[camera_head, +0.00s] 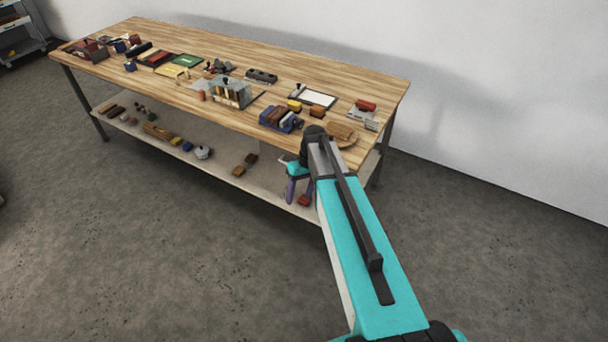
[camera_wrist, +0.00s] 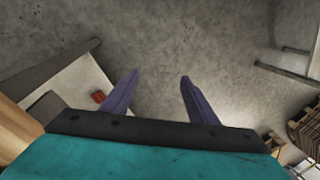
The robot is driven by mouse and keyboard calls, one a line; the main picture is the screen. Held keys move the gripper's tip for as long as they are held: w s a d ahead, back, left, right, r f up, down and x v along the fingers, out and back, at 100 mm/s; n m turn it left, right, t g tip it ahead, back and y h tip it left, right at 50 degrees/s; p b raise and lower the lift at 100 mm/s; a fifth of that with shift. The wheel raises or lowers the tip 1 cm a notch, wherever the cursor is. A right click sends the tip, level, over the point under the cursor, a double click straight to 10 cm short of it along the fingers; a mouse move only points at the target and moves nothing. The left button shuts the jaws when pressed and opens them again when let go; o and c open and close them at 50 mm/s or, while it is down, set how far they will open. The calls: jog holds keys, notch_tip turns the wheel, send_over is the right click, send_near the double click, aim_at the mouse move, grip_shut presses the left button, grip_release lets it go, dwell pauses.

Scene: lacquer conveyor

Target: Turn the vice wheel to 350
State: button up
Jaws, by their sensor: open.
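A wooden workbench (camera_head: 330,75) runs from upper left to the right in the head view, with many small items on top. I cannot pick out a vice wheel for certain; the items are too small to tell. My gripper (camera_head: 297,190) hangs in front of the bench's right end, below the top, near the lower shelf. In the wrist view my gripper (camera_wrist: 158,76) has two purple fingers spread apart with nothing between them. Bare floor shows behind them. My arm hides part of the bench's right front.
The lower shelf (camera_head: 222,168) carries several small items, including a red block (camera_head: 303,201), also in the wrist view (camera_wrist: 98,97). A blue tray (camera_head: 272,122) and a white panel (camera_head: 313,96) lie on the top. Open concrete floor (camera_head: 150,250) lies in front; a wall stands behind.

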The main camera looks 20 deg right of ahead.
jog(key=s+a+f+g+h+b, duration=0.1)
jog(key=s+a+f+b, duration=0.1)
jog(key=s+f, duration=0.8)
jog(key=s+a+f+m+g+b, duration=0.1)
jog(key=s+f+b, duration=0.3)
jog(key=s+f, duration=0.6)
jog(key=s+a+f+g+h+b, duration=0.1)
jog(key=s+a+f+g+b, duration=0.1)
jog(key=s+f, duration=0.9)
jog(key=s+g+b, duration=0.1)
jog(key=s, duration=0.6)
jog(key=shift+s+a+m+h, duration=0.15)
jog(key=shift+a+m+h, duration=0.15)
jog(key=shift+m, duration=0.1)
jog(key=shift+f, duration=0.1)
